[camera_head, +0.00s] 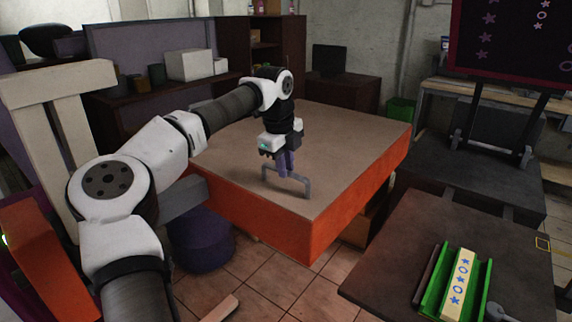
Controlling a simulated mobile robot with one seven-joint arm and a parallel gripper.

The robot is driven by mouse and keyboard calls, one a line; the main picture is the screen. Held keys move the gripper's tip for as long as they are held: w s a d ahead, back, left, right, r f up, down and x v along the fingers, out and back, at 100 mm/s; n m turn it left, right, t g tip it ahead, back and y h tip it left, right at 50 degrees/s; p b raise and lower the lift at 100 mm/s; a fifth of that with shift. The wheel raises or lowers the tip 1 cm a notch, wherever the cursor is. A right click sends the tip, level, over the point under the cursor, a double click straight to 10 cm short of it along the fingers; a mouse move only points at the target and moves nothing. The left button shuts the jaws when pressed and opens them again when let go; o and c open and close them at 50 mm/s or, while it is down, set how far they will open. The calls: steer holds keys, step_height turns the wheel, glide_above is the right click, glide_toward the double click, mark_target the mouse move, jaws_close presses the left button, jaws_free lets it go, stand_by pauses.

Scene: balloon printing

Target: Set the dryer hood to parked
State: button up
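A large orange box (265,218) with a flat grey-brown top stands in the middle; it looks like the dryer hood, but no label shows. A grey bar handle (304,184) rises from its top near the front edge. My gripper (287,172) points down at this handle, with its purple fingers at the handle's crossbar. The fingers overlap the bar in this view. I cannot tell whether they grip it or only stand around it.
A dark table (400,245) at the lower right carries a green tray (428,283) with a star-printed strip (460,277). A dark red screen frame (510,75) stands behind it. A purple round stool (200,243) is below my arm. Shelves line the back.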

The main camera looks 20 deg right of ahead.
steer(key=o, duration=0.4)
steer(key=shift+w, duration=0.45)
steer(key=shift+s, duration=0.15)
steer(key=shift+r, duration=0.15)
steer(key=r, duration=0.4)
steer(key=s+a+r+b, duration=0.1)
steer(key=r, duration=0.4)
steer(key=a+r, duration=0.1)
steer(key=r, duration=0.3)
steer(key=shift+s+a+r+b, duration=0.2)
steer(key=shift+b, duration=0.1)
